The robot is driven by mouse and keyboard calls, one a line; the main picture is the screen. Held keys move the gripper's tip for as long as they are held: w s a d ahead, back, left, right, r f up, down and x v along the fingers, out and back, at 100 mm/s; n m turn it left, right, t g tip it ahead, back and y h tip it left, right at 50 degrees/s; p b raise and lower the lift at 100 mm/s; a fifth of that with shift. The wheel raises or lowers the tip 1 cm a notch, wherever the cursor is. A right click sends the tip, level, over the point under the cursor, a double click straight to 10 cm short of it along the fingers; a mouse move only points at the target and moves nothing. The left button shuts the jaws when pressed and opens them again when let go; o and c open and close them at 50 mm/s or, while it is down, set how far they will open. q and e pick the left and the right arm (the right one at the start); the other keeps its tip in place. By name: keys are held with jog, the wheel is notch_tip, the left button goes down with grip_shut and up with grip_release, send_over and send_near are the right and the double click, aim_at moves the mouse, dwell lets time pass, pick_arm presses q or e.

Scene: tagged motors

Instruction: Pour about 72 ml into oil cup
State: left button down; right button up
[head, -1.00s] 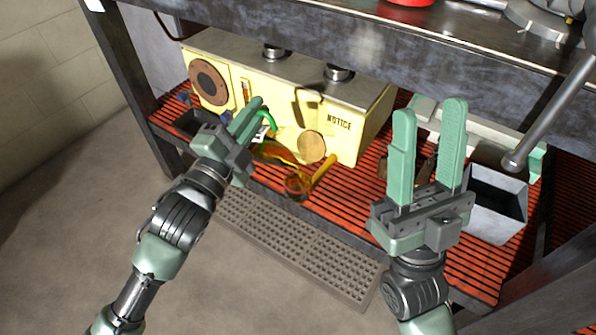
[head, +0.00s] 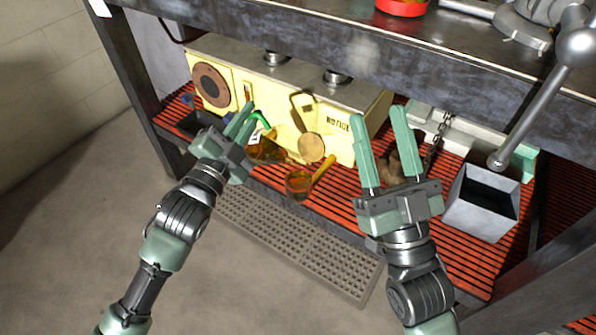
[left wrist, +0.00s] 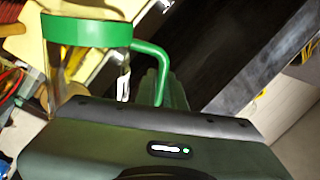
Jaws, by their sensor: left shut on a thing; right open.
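My left gripper (head: 243,122) is shut on the green handle of a clear jug (head: 268,151) that holds amber oil. In the left wrist view the jug's green rim (left wrist: 85,32) and handle (left wrist: 156,68) show at the gripper. The jug is beside and to the left of the oil cup (head: 298,185), partly hidden by the gripper. The cup is clear with a yellow handle, stands near the shelf's front edge and has amber liquid in it; its exact level cannot be read. My right gripper (head: 381,128) is open and empty, right of the cup.
A cream machine (head: 355,117) marked "NOTICE" stands behind the jug and cup on the red slatted shelf (head: 345,211). A grey open box (head: 481,204) is at the right. The steel bench top (head: 300,20) overhangs the shelf. A brown object stands behind my right gripper.

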jog(key=shift+r, duration=0.1)
dwell(0.7)
pick_arm(q)
jog(key=shift+w+r, duration=0.1)
jog(key=shift+w+a+f+n+y+p, duration=0.15)
jog(key=shift+a+f+n+y+p, duration=0.1)
jog(key=shift+f+n, duration=0.15)
jog(key=shift+w+a+f+n+y+p, duration=0.15)
jog(key=shift+f+n+p, duration=0.1)
jog(key=shift+n, duration=0.15)
jog(key=shift+a+f+n, duration=0.2)
jog(key=shift+f+n, duration=0.25)
jog(key=shift+n, duration=0.15)
jog(key=shift+w+a+f, duration=0.1)
jog(key=shift+a+f, duration=0.05)
jog(key=shift+f, duration=0.2)
pick_arm(e)
jog(key=shift+w+a+f+g+h, duration=0.15)
jog(key=shift+w+f+g, duration=0.1)
jog(key=shift+f+g, duration=0.45)
jog(key=shift+w+f+g+h, duration=0.1)
jog(key=shift+w+f+g, duration=0.25)
jog(key=shift+f, duration=0.5)
jog(key=shift+w+a+f+g+h, duration=0.1)
jog(key=shift+w+f+g+h, duration=0.1)
jog(key=shift+f+g, duration=0.5)
pick_arm(q)
jog(key=shift+n, duration=0.4)
pick_arm(e)
jog(key=shift+f, duration=0.1)
